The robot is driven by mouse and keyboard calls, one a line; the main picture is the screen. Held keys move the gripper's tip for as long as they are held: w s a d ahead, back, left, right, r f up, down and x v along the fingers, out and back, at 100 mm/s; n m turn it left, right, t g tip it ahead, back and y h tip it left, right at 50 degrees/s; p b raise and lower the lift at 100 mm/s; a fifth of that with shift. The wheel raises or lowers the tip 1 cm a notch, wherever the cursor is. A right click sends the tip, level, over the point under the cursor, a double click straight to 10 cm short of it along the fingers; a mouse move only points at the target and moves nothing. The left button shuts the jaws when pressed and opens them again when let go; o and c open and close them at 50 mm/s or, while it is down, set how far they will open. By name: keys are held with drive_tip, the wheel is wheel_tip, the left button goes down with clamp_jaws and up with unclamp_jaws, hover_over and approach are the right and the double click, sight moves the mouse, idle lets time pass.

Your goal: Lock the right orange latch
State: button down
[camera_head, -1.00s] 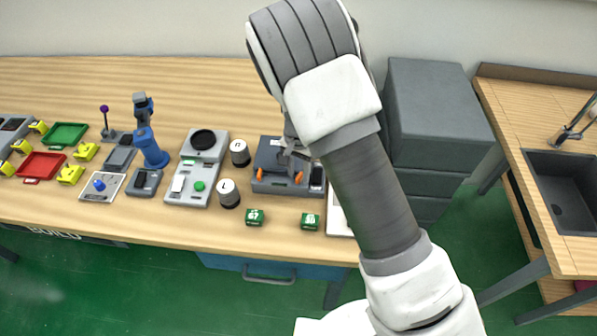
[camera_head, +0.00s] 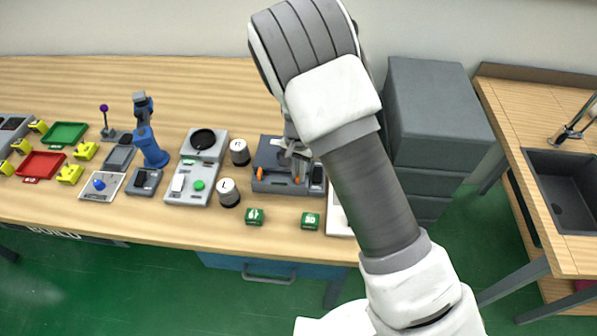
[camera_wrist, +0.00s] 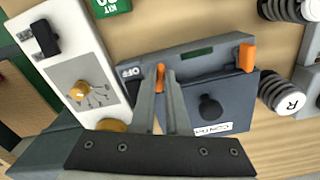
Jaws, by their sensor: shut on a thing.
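A dark grey case (camera_head: 271,152) stands on the bench; its lid with a round black knob shows in the wrist view (camera_wrist: 228,88). It has two orange latches. The right orange latch (camera_wrist: 160,77) is between my gripper's fingertips (camera_wrist: 162,85), which are shut on it. In the head view my gripper (camera_head: 297,166) reaches down at the case's front right and partly covers this latch. The left orange latch (camera_head: 260,174) is apart from my gripper and stands out at the case's edge in the wrist view (camera_wrist: 247,57).
Two round weights (camera_head: 229,193) (camera_head: 240,153) stand left of the case. Green boxes (camera_head: 254,217) (camera_head: 310,221) sit in front. A pale panel with a yellow knob (camera_wrist: 80,90) lies beside the case. A grey drawer cabinet (camera_head: 440,105) stands right of the bench.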

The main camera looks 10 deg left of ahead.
drive_tip(key=shift+f+n+b, duration=0.2)
drive_tip(key=shift+n+b, duration=0.55)
drive_tip(key=shift+n, duration=0.25)
drive_tip(key=shift+r+n+b, duration=0.2)
drive_tip(key=shift+n+b, duration=0.2)
drive_tip(key=shift+n, duration=0.7)
drive_tip(key=c, duration=0.9)
unclamp_jaws()
wheel_tip(320, 180, up, 17)
drive_tip(key=shift+r, duration=0.2)
